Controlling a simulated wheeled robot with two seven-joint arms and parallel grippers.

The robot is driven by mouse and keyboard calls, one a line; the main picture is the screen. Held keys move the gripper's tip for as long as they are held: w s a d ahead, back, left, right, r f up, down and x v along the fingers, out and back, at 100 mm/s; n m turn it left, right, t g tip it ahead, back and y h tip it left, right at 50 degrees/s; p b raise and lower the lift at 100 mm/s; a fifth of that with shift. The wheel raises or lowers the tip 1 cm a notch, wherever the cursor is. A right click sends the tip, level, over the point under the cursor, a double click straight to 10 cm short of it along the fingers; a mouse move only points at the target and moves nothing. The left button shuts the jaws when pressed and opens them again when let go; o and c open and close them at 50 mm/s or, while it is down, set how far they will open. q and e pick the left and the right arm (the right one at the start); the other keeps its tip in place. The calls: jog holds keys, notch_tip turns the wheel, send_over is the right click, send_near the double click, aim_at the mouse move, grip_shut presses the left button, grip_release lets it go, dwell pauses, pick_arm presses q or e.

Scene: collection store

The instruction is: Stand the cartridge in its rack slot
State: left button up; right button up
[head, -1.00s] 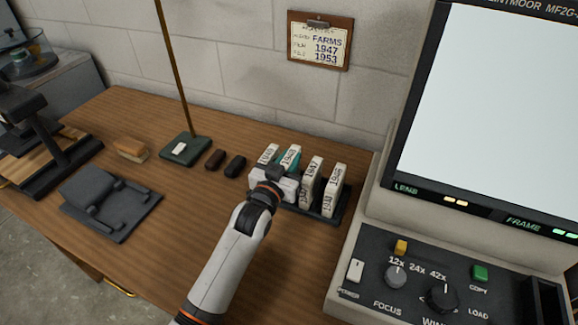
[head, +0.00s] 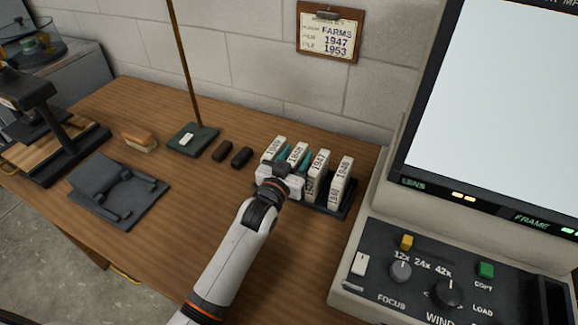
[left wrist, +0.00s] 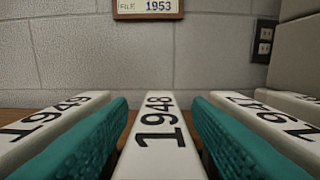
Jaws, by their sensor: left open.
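The cartridge labelled 1948 (head: 298,153) stands upright in the dark rack (head: 346,208), between the 1949 cartridge (head: 273,147) and the 1947 cartridge (head: 319,161). My left gripper (head: 293,160) is open at the rack, with a teal finger on each side of the 1948 cartridge. In the left wrist view the 1948 cartridge (left wrist: 159,135) lies between the two teal fingers, with narrow gaps seen beside it. The gripper body hides its lower part and slot, so I cannot see how deep it sits. My right gripper is out of view.
The 1946 cartridge (head: 341,181) stands at the rack's right end. The reader machine (head: 440,270) is close on the right. Two dark small blocks (head: 241,157), a green lamp base (head: 193,139), a brush (head: 140,141) and a grey holder (head: 118,190) lie left. The front table is clear.

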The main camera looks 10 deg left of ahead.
pick_arm(q)
jog(key=s, duration=0.4)
jog(key=s+a, duration=0.1)
jog(key=s, duration=0.2)
jog(key=s+a, duration=0.1)
jog(key=s, duration=0.3)
jog(key=shift+s+a, duration=0.15)
jog(key=shift+s, duration=0.2)
